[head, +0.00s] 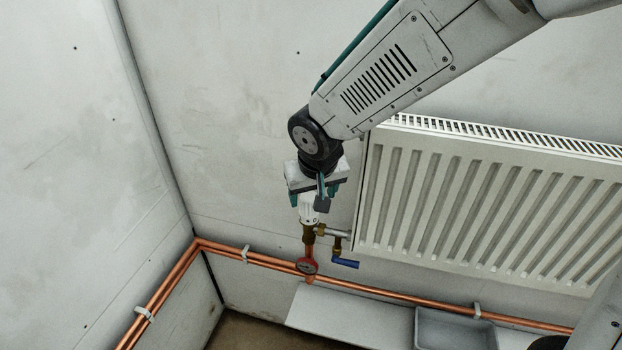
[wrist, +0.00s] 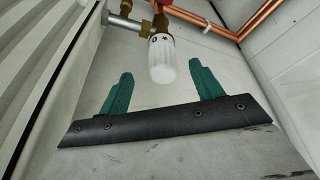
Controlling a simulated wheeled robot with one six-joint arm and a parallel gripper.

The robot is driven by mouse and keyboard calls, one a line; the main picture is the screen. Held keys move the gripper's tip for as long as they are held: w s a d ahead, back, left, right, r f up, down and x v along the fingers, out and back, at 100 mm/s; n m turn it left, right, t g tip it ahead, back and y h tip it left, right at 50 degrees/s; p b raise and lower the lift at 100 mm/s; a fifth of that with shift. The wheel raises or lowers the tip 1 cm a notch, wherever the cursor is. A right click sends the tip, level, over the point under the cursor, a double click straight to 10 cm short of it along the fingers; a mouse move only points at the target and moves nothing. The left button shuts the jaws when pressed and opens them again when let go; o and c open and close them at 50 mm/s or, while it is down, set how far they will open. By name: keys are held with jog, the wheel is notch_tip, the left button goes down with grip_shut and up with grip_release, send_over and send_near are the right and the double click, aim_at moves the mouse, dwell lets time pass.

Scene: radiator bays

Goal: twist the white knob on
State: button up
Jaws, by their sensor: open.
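The white knob (head: 308,208) sits on top of a brass valve (head: 308,235) left of the radiator in the head view. In the wrist view the white knob (wrist: 162,60) is at top centre, on the brass valve body (wrist: 161,22). My gripper (head: 317,192) is just above the knob in the head view and partly covers its top. In the wrist view my gripper (wrist: 162,90) is open, with its two green fingers apart. The knob's end lies between the finger directions, near the fingertips. I cannot tell whether either finger touches it.
A ribbed radiator (head: 470,200) stands right of the valve. Copper pipes (head: 400,297) run along the wall. A grey bin (head: 455,330) stands on a pale shelf (head: 345,318).

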aim_at(309, 206)
jog(key=shift+w+a+r, duration=0.15)
jog(key=shift+w+a, duration=0.1)
jog(key=shift+w, duration=0.2)
jog(key=shift+w+m+t, duration=0.1)
jog(key=shift+m+t, duration=0.2)
jog(key=shift+m, duration=0.1)
jog(key=x, duration=0.7)
jog(key=shift+f, duration=0.35)
jog(key=c, duration=1.1)
jog(key=shift+f, duration=0.15)
